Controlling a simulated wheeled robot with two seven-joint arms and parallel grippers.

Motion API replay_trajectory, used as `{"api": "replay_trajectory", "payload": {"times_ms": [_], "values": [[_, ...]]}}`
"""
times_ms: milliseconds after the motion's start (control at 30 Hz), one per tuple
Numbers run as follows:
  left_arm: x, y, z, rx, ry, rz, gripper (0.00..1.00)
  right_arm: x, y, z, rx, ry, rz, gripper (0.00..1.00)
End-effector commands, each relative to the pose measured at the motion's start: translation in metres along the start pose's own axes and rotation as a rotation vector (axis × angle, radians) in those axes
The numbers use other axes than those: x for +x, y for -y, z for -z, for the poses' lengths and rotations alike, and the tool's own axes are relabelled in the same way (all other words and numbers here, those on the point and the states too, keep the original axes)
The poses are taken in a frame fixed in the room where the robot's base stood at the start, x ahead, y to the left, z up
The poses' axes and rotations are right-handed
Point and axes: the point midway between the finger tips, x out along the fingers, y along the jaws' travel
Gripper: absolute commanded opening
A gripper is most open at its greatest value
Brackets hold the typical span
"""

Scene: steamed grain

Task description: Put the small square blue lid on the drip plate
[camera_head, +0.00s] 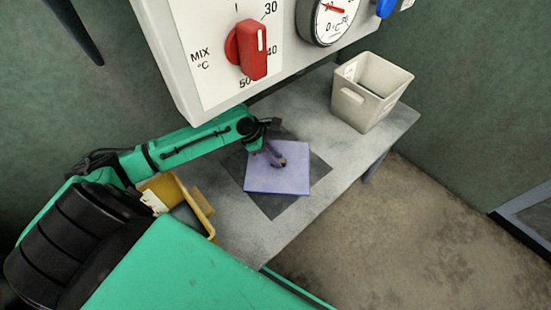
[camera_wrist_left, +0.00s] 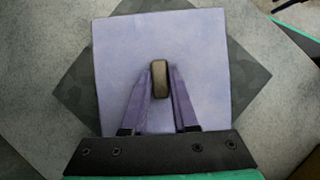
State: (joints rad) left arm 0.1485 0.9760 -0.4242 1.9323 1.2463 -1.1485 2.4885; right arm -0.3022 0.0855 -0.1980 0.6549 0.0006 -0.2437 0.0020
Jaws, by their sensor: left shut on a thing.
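The square blue lid (camera_head: 288,183) is a pale violet-blue plate with a small brown knob (camera_wrist_left: 159,80) in its middle. My left gripper (camera_head: 275,156) is shut on this knob from above, with one finger on each side in the left wrist view (camera_wrist_left: 159,92). Under the lid is a dark grey square (camera_head: 272,206), which looks like the drip plate. The lid is turned relative to it and hides its middle; its corners show around the lid in the left wrist view (camera_wrist_left: 252,80). I cannot tell whether the lid touches it. My right gripper is not in view.
A cream open bin (camera_head: 350,112) stands at the table's far right. A yellow container (camera_head: 203,212) is at the left, below my left arm. A white panel with a red dial (camera_head: 252,50) rises behind. The grey table (camera_head: 248,232) is bare at its front edge.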

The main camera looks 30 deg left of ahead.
Motion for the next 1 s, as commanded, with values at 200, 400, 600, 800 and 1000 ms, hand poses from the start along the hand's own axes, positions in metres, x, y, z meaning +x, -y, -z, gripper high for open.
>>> {"api": "replay_trajectory", "payload": {"times_ms": [200,400,600,800,1000], "values": [[-0.001,0.0,0.0,0.0,-0.002,0.0,0.0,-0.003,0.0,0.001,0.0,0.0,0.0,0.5],[0.0,0.0,0.001,0.0,-0.003,0.001,0.57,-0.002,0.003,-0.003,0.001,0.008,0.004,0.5],[0.0,0.0,0.001,0.001,-0.003,0.0,0.57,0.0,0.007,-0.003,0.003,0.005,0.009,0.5],[-0.026,-0.001,0.0,0.0,-0.006,-0.001,0.57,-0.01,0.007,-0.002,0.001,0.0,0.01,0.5],[-0.081,0.0,-0.001,-0.001,-0.009,0.001,0.57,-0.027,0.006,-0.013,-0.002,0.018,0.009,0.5]]}}
